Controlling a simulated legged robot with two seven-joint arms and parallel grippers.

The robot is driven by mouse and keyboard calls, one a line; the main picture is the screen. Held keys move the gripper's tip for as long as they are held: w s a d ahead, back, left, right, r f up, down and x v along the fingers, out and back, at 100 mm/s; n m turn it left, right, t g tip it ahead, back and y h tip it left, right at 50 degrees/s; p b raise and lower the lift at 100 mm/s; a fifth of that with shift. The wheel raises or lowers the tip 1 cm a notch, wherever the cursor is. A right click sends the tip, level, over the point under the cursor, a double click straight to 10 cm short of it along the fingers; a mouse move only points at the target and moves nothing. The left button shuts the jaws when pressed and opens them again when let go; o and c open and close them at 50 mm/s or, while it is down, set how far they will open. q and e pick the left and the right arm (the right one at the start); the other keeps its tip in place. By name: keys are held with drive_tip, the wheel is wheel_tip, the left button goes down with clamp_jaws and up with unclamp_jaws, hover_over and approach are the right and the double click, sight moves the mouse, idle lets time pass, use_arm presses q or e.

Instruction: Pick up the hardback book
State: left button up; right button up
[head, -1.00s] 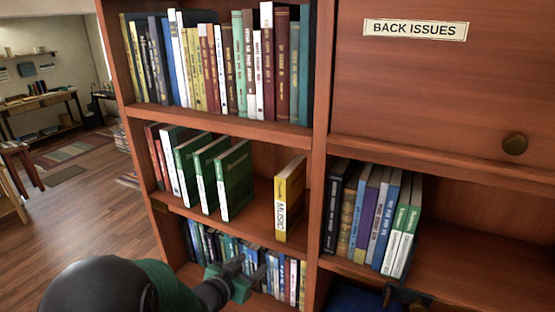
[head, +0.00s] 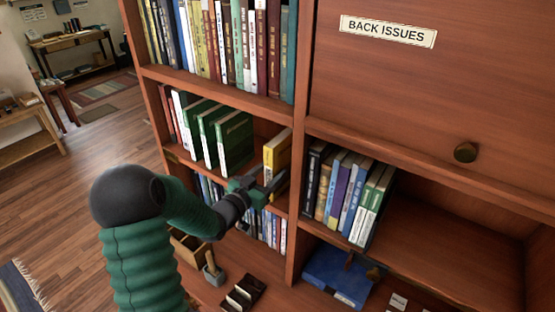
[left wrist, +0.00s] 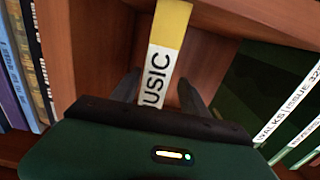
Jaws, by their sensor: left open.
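A yellow book (head: 277,151) with a white spine label stands alone on the middle shelf of the left bay, beside the divider. In the left wrist view the yellow book (left wrist: 170,35) shows black letters reading "USIC" on its spine. My left gripper (head: 272,184) is open at the lower front of this book. In the left wrist view its dark fingers (left wrist: 157,95) lie one on each side of the spine. I cannot tell whether they touch it. The gripper body hides the book's lower end. My right gripper is not in view.
Green books (head: 234,142) stand to the left on the same shelf, with a gap between. The wooden divider (head: 297,200) is close on the right. More books (head: 343,190) fill part of the right bay. A blue item (head: 335,275) lies below.

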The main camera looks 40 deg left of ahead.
sight(282, 165)
use_arm(q)
drive_tip(key=w, duration=0.2)
drive_tip(key=w+d+r+p, duration=0.1)
drive_tip(key=shift+w+d, duration=0.1)
drive_tip(key=shift+w, duration=0.05)
drive_tip(key=shift+w+d+f, duration=0.1)
drive_tip(key=shift+w+d, duration=0.1)
drive_tip(key=shift+w, duration=0.2)
drive_tip(key=shift+s+a+f, duration=0.1)
drive_tip(key=shift+s+a, duration=0.05)
drive_tip(key=shift+a, duration=0.3)
drive_tip(key=shift+s+a+f, duration=0.1)
drive_tip(key=shift+a, duration=0.35)
drive_tip(key=c, duration=0.7)
drive_tip(key=shift+a, duration=0.15)
drive_tip(key=shift+c, duration=1.2)
clamp_jaws()
drive_tip(key=shift+w+d+r, duration=0.15)
drive_tip(key=shift+d, duration=0.5)
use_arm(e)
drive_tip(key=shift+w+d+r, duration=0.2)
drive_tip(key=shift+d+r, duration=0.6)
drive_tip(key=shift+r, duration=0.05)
use_arm(q)
drive_tip(key=shift+a, duration=0.15)
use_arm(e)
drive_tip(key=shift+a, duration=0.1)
